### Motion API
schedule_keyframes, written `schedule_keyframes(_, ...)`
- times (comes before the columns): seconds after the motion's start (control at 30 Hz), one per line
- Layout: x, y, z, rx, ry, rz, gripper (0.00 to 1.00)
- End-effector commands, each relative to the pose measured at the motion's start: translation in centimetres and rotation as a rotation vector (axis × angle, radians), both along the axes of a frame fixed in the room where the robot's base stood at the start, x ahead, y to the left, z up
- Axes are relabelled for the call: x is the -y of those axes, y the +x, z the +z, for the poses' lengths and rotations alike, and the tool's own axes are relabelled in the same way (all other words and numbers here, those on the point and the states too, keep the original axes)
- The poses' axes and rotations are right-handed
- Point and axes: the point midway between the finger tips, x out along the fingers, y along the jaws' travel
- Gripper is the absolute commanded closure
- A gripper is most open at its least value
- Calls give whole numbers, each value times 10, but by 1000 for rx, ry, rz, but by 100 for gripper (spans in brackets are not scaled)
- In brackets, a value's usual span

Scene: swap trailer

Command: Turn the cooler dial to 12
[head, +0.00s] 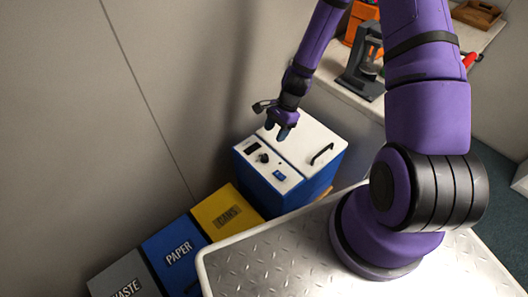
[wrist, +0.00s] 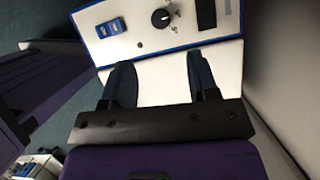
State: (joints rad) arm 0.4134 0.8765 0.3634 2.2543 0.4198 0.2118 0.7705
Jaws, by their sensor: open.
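The cooler (head: 312,133) is a blue box with a white top, standing against the wall in the head view. Its black round dial (head: 263,158) sits on the white control panel between a dark display (head: 252,148) and a blue switch (head: 279,175). The dial (wrist: 162,18) also shows near the top of the wrist view, with small marks around it too blurred to read. My gripper (head: 282,131) is above the cooler's top. In the wrist view my gripper (wrist: 160,62) is open, its two dark fingers apart with nothing between them, short of the dial.
A black handle (head: 321,153) rises from the cooler lid, right of the panel. Yellow cans (head: 226,212), blue paper (head: 176,250) and grey waste (head: 122,278) bins stand left of it. A metal tread-plate surface (head: 270,262) is in front. A counter behind holds a dark machine (head: 362,66).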

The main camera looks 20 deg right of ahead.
Motion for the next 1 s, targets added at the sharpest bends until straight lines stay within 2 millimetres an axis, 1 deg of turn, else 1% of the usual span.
schedule_keyframes(0.17,-4,-1,-10,-4,2,-3,46)
schedule_keyframes(0.27,-9,-3,-21,-5,3,-2,46)
schedule_keyframes(0.7,-32,-8,-80,-4,1,-3,46)
schedule_keyframes(0.8,-36,-9,-89,-4,2,-2,46)
schedule_keyframes(1.0,-40,-10,-99,-2,2,-1,46)
